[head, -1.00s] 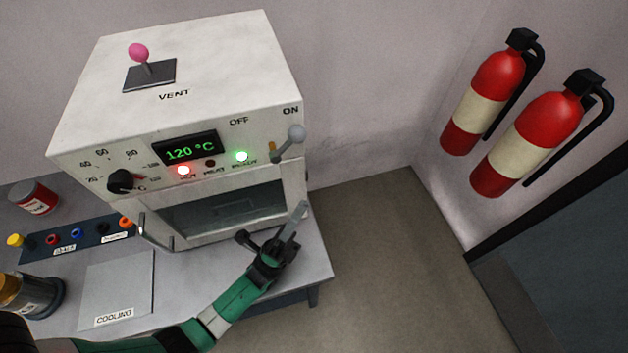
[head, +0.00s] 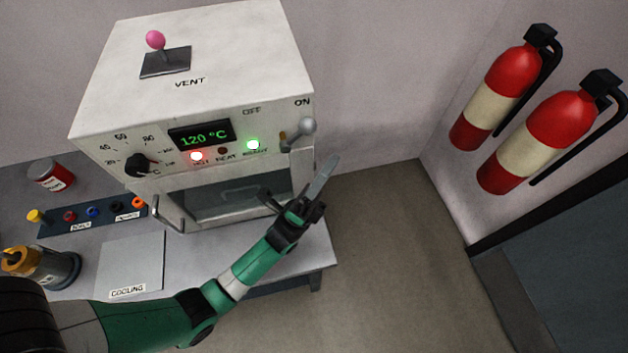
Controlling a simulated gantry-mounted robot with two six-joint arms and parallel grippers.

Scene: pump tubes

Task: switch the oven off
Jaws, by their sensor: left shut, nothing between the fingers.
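The white oven (head: 200,85) stands on the grey table. Its display (head: 203,135) reads 120 °C. The HOT lamp glows red and the READY lamp glows green; the HEAT lamp is dark. The power lever (head: 304,130), with a grey ball knob, sits at the front's right end, and its ball is on the ON side of the OFF and ON labels. My left gripper (head: 325,176) is shut and empty, its fingers pointing up and right, a little below and right of the lever, seemingly apart from it. My right gripper is not in view.
The oven has a front handle (head: 168,214), a temperature knob (head: 138,165) and a pink-tipped vent lever (head: 155,41) on top. A COOLING plate (head: 130,262), a red can (head: 50,175) and coloured plugs lie left. Two fire extinguishers (head: 497,100) hang right. Floor right of the table is clear.

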